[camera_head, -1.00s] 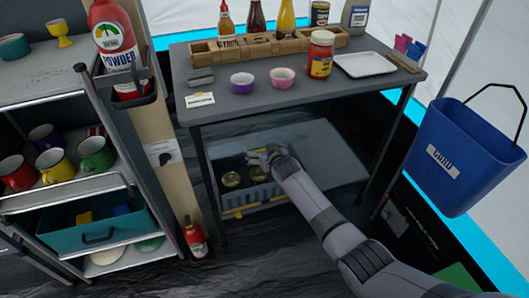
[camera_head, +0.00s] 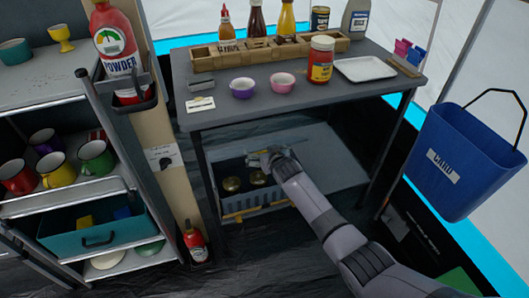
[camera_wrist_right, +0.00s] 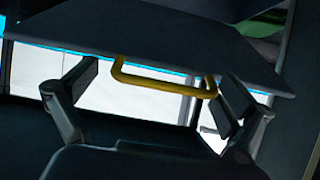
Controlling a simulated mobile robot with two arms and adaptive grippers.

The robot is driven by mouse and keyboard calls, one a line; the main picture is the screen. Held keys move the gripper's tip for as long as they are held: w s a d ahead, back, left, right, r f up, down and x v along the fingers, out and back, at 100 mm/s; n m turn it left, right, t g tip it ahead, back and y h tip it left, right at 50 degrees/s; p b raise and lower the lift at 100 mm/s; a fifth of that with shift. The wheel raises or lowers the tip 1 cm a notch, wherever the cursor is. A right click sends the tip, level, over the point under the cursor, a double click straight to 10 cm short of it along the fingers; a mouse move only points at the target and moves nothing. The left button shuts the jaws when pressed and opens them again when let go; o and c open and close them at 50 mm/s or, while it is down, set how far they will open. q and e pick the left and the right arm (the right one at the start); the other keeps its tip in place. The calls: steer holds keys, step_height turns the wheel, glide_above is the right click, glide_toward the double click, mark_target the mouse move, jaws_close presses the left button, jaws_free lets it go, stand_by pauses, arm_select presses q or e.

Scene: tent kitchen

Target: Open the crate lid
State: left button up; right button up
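The grey crate (camera_head: 262,196) stands low under the table, with a yellow handle (camera_head: 245,212) along its front. Its top is at least partly uncovered, and round gold-coloured items (camera_head: 231,184) show inside. My right gripper (camera_head: 266,158) is above the back part of the crate. In the right wrist view, a dark flat panel (camera_wrist_right: 160,35), apparently the lid, has a yellow handle (camera_wrist_right: 165,82) on its edge. The right gripper's fingers (camera_wrist_right: 160,88) stand wide apart, one on each side of this handle, not closed on it. The lid's exact angle is hard to tell in the head view. My left gripper is out of view.
The grey table (camera_head: 300,98) above carries bowls, a jar, a tray and a wooden bottle rack. Its legs flank the crate. A shelf unit (camera_head: 60,208) with mugs stands left, and a blue bin (camera_head: 462,165) hangs right. A red bottle (camera_head: 195,240) is by the left leg.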

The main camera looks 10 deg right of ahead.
steer(key=shift+s, duration=0.15)
steer(key=v, duration=1.2)
steer(key=shift+c, duration=0.4)
